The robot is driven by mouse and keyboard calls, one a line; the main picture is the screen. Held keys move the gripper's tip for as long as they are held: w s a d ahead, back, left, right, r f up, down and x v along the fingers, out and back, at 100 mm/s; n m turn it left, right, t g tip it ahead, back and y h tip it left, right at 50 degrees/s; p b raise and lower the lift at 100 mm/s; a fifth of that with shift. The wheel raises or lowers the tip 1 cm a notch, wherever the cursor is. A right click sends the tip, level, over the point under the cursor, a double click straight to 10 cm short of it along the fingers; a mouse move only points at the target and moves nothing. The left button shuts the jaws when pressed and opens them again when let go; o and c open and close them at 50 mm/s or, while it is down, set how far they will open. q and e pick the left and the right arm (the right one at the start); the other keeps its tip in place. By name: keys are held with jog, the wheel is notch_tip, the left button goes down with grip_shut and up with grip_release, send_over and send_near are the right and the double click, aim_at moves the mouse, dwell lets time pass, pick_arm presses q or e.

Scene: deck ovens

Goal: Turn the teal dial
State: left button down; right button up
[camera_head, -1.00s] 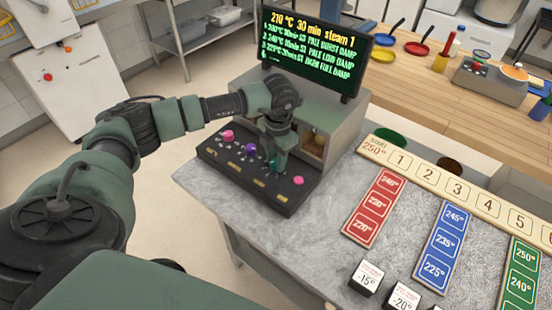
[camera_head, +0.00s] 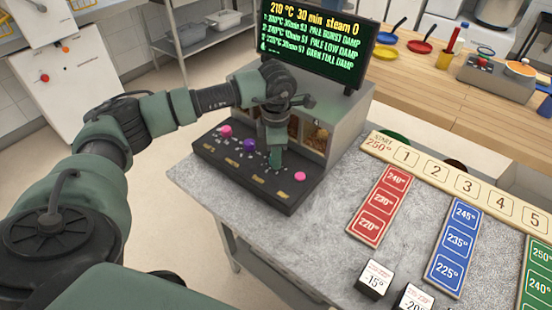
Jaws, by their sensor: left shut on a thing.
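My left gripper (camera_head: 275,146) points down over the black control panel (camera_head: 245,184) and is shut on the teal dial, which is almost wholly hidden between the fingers. A pink dial (camera_head: 225,131), a purple dial (camera_head: 249,145) and another pink dial (camera_head: 300,176) stand on the same panel, free of the gripper. My right gripper is not in view.
The grey oven box (camera_head: 345,125) stands right behind the panel. On the grey counter lie a numbered board (camera_head: 450,180), a red strip (camera_head: 383,205), a blue strip (camera_head: 455,242) and a white-topped block (camera_head: 375,278). A wooden table (camera_head: 440,80) stands behind.

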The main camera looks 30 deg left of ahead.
pick_arm(q)
jog(key=shift+w+m+b, duration=0.1)
jog(key=shift+m+b, duration=0.25)
jog(key=shift+m, duration=0.25)
jog(key=shift+r+m, duration=0.15)
jog(key=shift+m, duration=0.15)
jog(key=c, duration=1.1)
grip_release()
jog(key=shift+o, duration=0.2)
jog(key=r, duration=0.5)
jog(key=r+b, duration=0.1)
jog(key=r, duration=0.1)
jog(key=shift+s+d+r, duration=0.1)
jog(key=shift+s+r, duration=0.15)
jog(key=shift+r, duration=0.1)
